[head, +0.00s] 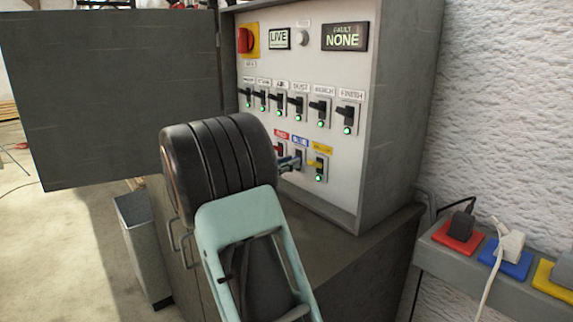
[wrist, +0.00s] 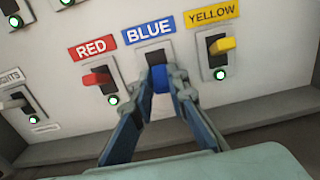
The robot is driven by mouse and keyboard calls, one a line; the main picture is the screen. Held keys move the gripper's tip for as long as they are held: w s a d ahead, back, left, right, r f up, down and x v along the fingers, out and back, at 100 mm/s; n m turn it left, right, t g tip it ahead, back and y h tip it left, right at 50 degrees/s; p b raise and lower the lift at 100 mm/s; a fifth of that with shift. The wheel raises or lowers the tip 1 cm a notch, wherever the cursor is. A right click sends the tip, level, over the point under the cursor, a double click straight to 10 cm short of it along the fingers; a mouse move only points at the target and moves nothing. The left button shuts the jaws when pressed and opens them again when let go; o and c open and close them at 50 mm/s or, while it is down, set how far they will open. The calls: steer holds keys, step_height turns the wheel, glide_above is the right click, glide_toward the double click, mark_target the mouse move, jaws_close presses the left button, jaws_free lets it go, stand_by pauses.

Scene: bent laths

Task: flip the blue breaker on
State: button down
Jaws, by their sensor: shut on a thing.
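The blue breaker (wrist: 159,80) sits under the BLUE label in the wrist view, between the red breaker (wrist: 97,77) and the yellow breaker (wrist: 222,45). My gripper (wrist: 160,76) is shut on its blue lever, one finger on each side. The fingers hide most of the blue breaker's switch plate, and I see no lamp below it. In the head view my gripper (head: 291,162) reaches the panel at the lower row of breakers, and the blue breaker is mostly hidden there.
Green lamps glow under the red and yellow breakers. An upper row of black breakers (head: 298,104) is lit green. A red rotary switch (head: 245,40) and a display reading NONE (head: 345,37) are above. The cabinet door (head: 110,95) stands open at left. Plugs sit in a coloured socket strip (head: 460,238) at right.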

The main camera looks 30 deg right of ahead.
mark_target(297, 157)
steer(key=shift+r, duration=0.15)
steer(key=shift+r+y+p, duration=0.3)
steer(key=shift+p, duration=0.85)
steer(key=r+y+p, duration=0.1)
steer(key=y+p, duration=0.1)
steer(key=p, duration=0.4)
steer(key=shift+r, duration=0.15)
steer(key=y+p, duration=0.1)
steer(key=p, duration=0.3)
steer(key=r+y+p, duration=0.1)
steer(key=y+p, duration=0.1)
steer(key=p, duration=0.2)
steer(key=g+y+p, duration=0.1)
steer(key=p, duration=0.3)
steer(key=shift+d+r+y+p, duration=0.25)
steer(key=shift+r+y+p, duration=0.1)
steer(key=shift+y, duration=0.05)
steer(key=y+p, duration=0.1)
steer(key=p, duration=0.1)
steer(key=y+p, duration=0.1)
steer(key=p, duration=0.1)
steer(key=shift+w+d, duration=0.1)
steer(key=shift+d, duration=0.15)
steer(key=shift+g+y, duration=0.3)
steer(key=c, duration=1.9)
jaws_free()
